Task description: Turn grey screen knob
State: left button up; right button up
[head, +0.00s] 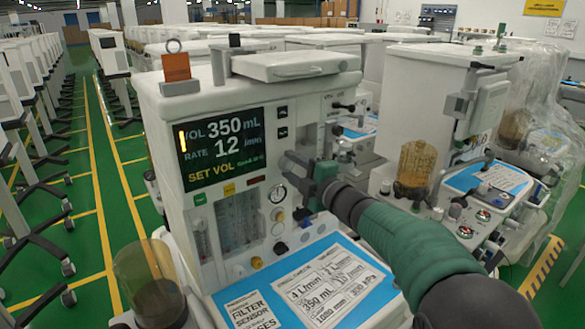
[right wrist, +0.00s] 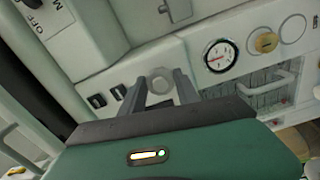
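The anaesthesia cart's dark screen (head: 221,147) reads VOL 350 mL, RATE 12 /min and SET VOL. A round grey knob (right wrist: 160,80) is on the pale panel in the right wrist view. My right gripper (right wrist: 156,86) is open, with one finger on each side of the knob in that view. I cannot tell whether the fingers touch it. In the head view my right gripper (head: 290,163) is close to the panel, just right of the screen, and the knob is hidden there. My left gripper is not in view.
A round gauge (head: 278,193) sits below my right gripper; it also shows in the right wrist view (right wrist: 220,55). Two black switches (head: 282,121) are above. A blue label board (head: 310,284) lies on the cart's shelf. Another cart (head: 430,95) stands close at the right.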

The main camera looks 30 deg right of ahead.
jog(key=o, duration=0.4)
jog(key=shift+f, duration=0.25)
jog(key=shift+o, duration=0.2)
jog(key=shift+r, duration=0.1)
jog(key=s+d, duration=0.1)
jog(key=s, duration=1.5)
jog(key=shift+s+d, duration=0.15)
jog(key=shift+s, duration=0.2)
jog(key=shift+w, duration=0.1)
